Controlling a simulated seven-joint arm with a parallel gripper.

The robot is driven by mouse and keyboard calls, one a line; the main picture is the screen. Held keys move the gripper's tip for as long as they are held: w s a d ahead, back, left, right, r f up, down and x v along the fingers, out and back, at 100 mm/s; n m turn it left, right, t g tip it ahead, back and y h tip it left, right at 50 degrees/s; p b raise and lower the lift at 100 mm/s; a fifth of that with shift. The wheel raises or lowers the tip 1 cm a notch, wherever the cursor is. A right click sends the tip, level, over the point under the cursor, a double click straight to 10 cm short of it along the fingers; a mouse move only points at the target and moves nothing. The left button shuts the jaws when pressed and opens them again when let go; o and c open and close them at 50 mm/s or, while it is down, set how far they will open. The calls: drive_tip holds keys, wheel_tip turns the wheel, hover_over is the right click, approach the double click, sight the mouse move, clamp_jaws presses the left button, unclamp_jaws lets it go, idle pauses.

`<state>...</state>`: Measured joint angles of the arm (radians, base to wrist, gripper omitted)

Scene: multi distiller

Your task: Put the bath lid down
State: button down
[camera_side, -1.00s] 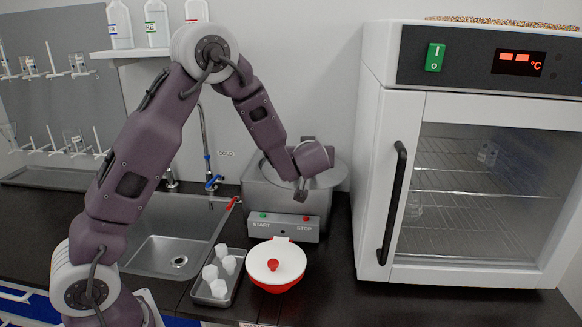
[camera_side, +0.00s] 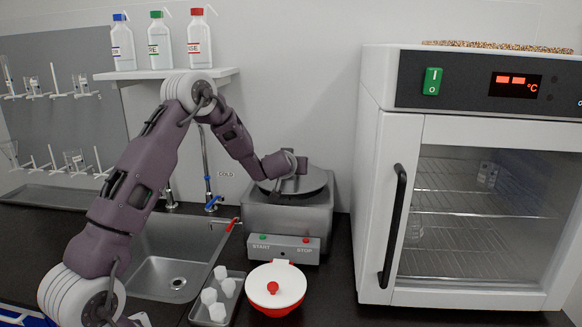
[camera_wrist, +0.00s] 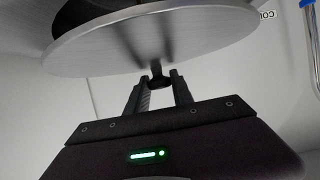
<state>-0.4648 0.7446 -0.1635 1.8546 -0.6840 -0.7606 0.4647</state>
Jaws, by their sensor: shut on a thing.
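The bath (camera_side: 290,215) is a grey metal box behind the START/STOP panel in the side view. In the wrist view the lid (camera_wrist: 130,42) fills the upper middle as a shiny metal disc. The fingertips of my gripper (camera_wrist: 157,80) close around its small dark handle there.
A white oven (camera_side: 376,180) stands close to the right of the bath. A sink (camera_side: 165,272) with a tap is at left. A red bowl with a white lid (camera_side: 275,288) and a tray (camera_side: 228,316) of white pieces stand in front.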

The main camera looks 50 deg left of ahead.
drive_tip(key=shift+f, duration=0.5)
drive_tip(key=c, duration=1.1)
unclamp_jaws()
